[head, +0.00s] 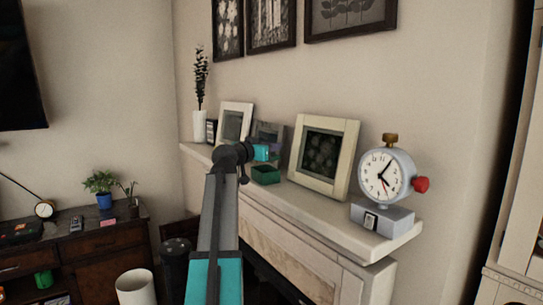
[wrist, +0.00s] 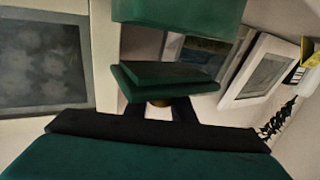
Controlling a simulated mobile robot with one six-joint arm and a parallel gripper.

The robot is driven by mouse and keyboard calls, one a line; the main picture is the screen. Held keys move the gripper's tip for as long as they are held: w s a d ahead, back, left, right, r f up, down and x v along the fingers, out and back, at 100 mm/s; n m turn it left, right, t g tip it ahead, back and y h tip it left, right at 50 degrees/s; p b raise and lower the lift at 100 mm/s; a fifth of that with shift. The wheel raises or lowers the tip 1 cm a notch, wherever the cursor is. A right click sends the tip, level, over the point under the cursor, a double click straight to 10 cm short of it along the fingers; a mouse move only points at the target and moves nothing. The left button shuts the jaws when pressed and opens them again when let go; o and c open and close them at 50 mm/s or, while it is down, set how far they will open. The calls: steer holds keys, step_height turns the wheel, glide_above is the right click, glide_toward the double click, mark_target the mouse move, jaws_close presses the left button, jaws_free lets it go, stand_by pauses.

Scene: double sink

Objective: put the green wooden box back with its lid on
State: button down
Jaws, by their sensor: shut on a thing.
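The green wooden box (head: 265,175) sits on the mantel shelf, between the small frames and the large cream frame. Its green body (wrist: 180,12) also shows at the top edge of the wrist view, partly cut off. The green stepped lid (wrist: 165,76) is apart from the box in the wrist view, with a brass knob (wrist: 160,103). My gripper (wrist: 159,110) is shut on the lid at its knob. In the head view my gripper (head: 268,153) is just above the box; the lid is not clear there. The inside of the box is hidden.
The cream picture frame (head: 323,157) stands close right of the box, with a clock (head: 384,176) beyond. Left of it stand a white frame (head: 234,122), a grey frame (head: 268,133) and a white vase (head: 199,126). The shelf front (head: 310,207) is bare.

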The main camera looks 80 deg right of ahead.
steer(key=shift+f+p, duration=0.95)
steer(key=shift+f, duration=0.8)
steer(key=shift+f+b, duration=0.35)
steer(key=shift+b, duration=0.2)
steer(key=c, duration=1.5)
jaws_free()
steer(key=shift+r+p, duration=0.3)
steer(key=shift+p, duration=0.15)
steer(key=shift+r, duration=0.15)
steer(key=shift+b+v, duration=2)
steer(key=shift+v, duration=4.05)
